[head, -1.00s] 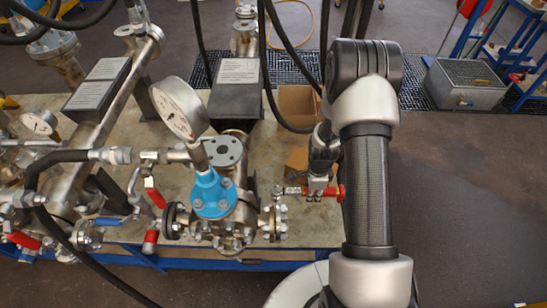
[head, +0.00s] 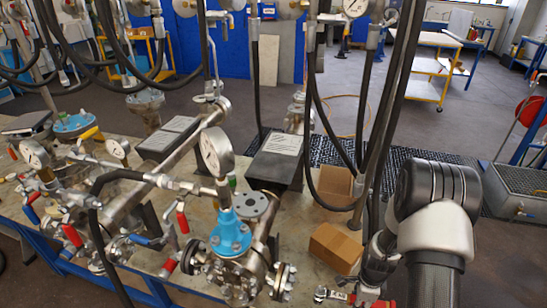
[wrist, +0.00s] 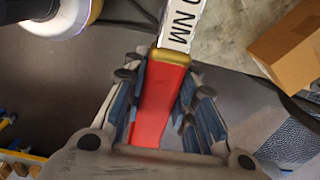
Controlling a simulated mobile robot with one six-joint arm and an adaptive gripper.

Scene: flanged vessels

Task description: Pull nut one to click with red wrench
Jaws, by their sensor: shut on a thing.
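My gripper (head: 370,286) is shut on the red wrench at the bottom right of the head view. The wrench's silver open end (head: 322,294) points left, and a little red shows below my gripper. In the wrist view, my gripper's pads (wrist: 165,85) clamp the red handle (wrist: 155,115); a white shaft marked "NM" runs up out of frame. The flanged vessel (head: 235,265) with a blue collar stands left of the wrench. Its right flange (head: 281,280) carries several nuts. The wrench end appears apart from them. I cannot tell which is nut one.
A pressure gauge (head: 216,150) rises above the vessel. Cardboard boxes (head: 335,248) sit on the bench behind the wrench. Black hoses (head: 385,110) hang close behind my arm. Other pipes and valves with red handles crowd the left.

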